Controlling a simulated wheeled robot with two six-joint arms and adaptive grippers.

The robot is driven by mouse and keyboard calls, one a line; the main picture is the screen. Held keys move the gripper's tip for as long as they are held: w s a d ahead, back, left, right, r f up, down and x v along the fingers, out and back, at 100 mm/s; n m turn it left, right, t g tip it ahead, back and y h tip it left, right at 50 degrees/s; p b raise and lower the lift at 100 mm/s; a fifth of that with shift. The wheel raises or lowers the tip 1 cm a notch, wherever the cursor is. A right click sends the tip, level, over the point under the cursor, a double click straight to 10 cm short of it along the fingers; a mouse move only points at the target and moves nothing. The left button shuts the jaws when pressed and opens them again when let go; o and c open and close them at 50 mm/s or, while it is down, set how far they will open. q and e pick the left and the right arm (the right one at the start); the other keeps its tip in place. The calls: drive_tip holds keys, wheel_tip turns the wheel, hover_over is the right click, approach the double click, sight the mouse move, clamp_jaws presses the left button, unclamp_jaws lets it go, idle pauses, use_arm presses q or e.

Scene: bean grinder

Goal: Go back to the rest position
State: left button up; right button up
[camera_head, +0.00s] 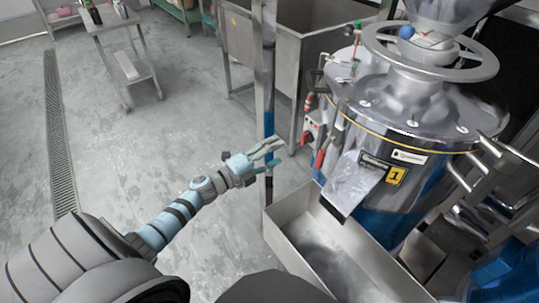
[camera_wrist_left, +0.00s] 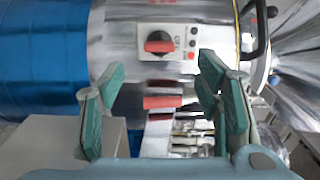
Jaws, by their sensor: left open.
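My left gripper (camera_head: 280,150) reaches in from the lower left in the head view, with its fingers apart and nothing between them. It is left of the steel grinder (camera_head: 375,112) and apart from it. In the left wrist view, the green-padded fingers (camera_wrist_left: 160,75) are spread in front of the grinder's control panel. A red bar-like part (camera_wrist_left: 162,102) shows below the panel, between the fingers. My right gripper is not in view.
A sloping steel chute (camera_head: 352,183) leads from the grinder to a long metal trough (camera_head: 285,240) in front. A steel post (camera_head: 264,75) stands close to the gripper. A metal table (camera_head: 112,25) is at the back left. The grey floor at left is open.

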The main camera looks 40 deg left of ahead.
use_arm(q)
drive_tip(key=shift+v, duration=1.1)
